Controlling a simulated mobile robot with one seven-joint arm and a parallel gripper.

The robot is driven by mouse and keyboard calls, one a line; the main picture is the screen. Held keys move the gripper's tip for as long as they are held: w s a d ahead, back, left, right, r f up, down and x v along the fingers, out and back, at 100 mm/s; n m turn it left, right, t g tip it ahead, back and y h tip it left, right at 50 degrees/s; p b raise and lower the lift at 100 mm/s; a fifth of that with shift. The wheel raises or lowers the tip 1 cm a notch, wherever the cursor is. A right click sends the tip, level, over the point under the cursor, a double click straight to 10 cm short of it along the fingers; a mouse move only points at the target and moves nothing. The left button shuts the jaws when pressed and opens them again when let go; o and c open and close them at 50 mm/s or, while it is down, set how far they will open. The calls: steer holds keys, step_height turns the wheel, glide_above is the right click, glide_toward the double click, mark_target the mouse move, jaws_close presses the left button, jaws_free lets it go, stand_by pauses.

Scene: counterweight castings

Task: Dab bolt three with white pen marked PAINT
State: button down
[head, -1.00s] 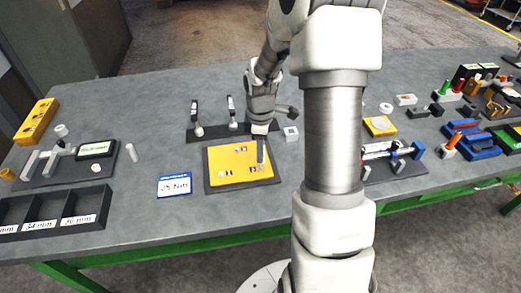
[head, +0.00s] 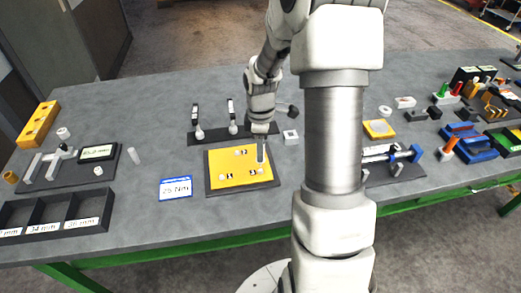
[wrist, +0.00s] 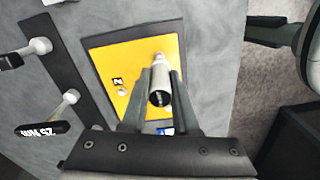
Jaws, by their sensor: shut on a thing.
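A pale, slim cylindrical pen (head: 261,153) stands upright in my gripper (head: 260,134), over the right part of the yellow plate (head: 225,160). The wrist view shows my gripper (wrist: 159,78) shut on the pen (wrist: 160,80), one dark finger on each side. No PAINT marking is legible. In the head view, bolt three (head: 261,171) lies by the label 3, just below the pen's lower end; contact cannot be told. In the wrist view, the pen and fingers hide that part of the plate (wrist: 108,58). Label 2 and a bolt (wrist: 123,91) show left of the pen.
A dark rack (head: 215,136) with two upright tools stands behind the plate. Bins (head: 45,212) stand front left.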

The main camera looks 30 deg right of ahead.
steer(key=shift+r+p, duration=1.4)
steer(key=shift+r, duration=0.6)
steer(key=shift+d, duration=0.15)
